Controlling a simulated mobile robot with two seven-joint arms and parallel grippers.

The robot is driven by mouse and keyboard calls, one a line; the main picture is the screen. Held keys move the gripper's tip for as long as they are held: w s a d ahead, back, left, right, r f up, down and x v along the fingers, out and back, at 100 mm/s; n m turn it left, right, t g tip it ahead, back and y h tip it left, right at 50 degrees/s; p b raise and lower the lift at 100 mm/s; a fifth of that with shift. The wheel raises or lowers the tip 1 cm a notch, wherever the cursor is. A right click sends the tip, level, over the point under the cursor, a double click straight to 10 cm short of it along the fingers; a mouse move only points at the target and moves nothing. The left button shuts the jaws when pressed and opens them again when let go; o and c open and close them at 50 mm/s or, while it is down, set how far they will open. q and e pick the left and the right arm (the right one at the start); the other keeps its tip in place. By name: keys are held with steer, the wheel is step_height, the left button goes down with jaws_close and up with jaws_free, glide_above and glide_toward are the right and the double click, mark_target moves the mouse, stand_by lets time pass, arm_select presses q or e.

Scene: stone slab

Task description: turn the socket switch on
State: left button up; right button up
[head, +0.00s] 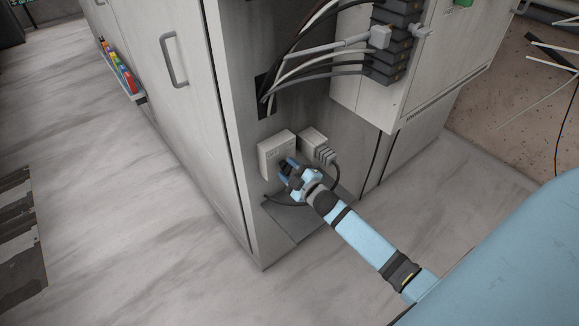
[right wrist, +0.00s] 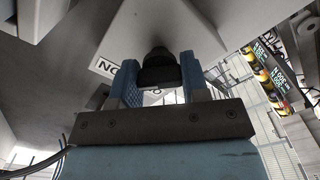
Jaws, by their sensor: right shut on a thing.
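The socket box (head: 274,151) is a light grey box on the lower cabinet face. Its black switch knob (right wrist: 158,66) sticks out of the pale housing in the right wrist view. My right gripper (head: 287,168) is at the front of this box, its blue fingers on either side of the knob and shut on it. A white label (right wrist: 105,67) with partly hidden lettering sits left of the knob. The gripper covers most of the knob in the head view, and its setting cannot be read. My left gripper is not in view.
A second grey box (head: 313,140) with a grey plug and a black cable stands just right of the socket box. Cables (head: 318,70) run above to a stack of dark connectors (head: 394,45).

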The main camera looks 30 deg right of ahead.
stand_by(0.5)
steer(key=o, duration=0.9)
steer(key=shift+s, duration=0.1)
steer(key=s, duration=0.9)
steer(key=s+d+p, duration=0.1)
steer(key=s, duration=0.3)
steer(key=shift+s, duration=0.3)
